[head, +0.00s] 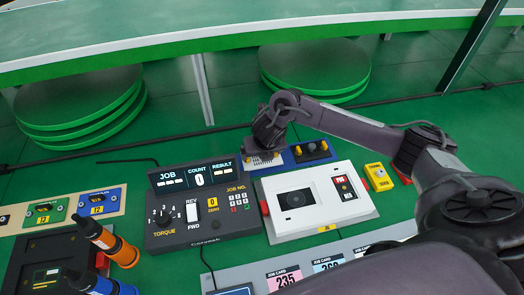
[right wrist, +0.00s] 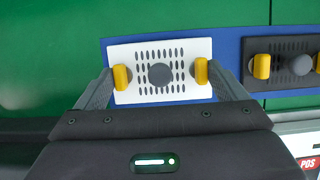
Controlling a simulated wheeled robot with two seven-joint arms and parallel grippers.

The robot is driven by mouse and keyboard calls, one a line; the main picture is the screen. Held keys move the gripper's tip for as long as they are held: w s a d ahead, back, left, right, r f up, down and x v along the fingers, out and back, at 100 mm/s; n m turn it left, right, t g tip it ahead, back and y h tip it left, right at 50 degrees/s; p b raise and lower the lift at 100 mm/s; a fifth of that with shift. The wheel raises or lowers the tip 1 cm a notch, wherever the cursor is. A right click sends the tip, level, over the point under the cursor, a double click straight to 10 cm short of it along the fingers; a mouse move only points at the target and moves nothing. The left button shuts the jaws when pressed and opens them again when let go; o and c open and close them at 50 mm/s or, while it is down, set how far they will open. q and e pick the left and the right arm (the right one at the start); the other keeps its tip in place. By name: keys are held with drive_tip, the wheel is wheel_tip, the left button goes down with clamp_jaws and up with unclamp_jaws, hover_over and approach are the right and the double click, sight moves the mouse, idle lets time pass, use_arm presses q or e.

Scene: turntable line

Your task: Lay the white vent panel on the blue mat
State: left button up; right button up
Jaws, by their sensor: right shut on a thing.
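The white vent panel (right wrist: 147,51) has rows of dark slots, a grey round knob and two yellow tabs. It also shows in the head view (head: 262,161), partly hidden by my gripper. My right gripper (right wrist: 161,76) is shut on the panel, its fingers at the outer sides of the yellow tabs. The panel is over the left part of the blue mat (right wrist: 226,45), with blue showing around it. I cannot tell whether it touches the mat. The mat also shows in the head view (head: 288,158). My left gripper is not in view.
A dark vent panel (right wrist: 283,46) with yellow tabs lies on the mat to the right. In the head view, a white device (head: 275,228) and a black torque controller (head: 177,237) stand in front. A yellow button box (head: 379,177) is at the right.

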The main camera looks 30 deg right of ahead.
idle(0.4)
drive_tip(key=shift+f+b, duration=0.6)
drive_tip(key=shift+f, duration=0.05)
drive_tip(key=o, duration=0.7)
drive_tip(key=shift+r, duration=0.15)
drive_tip(key=shift+r+p, duration=3.45)
drive_tip(key=shift+r, duration=0.25)
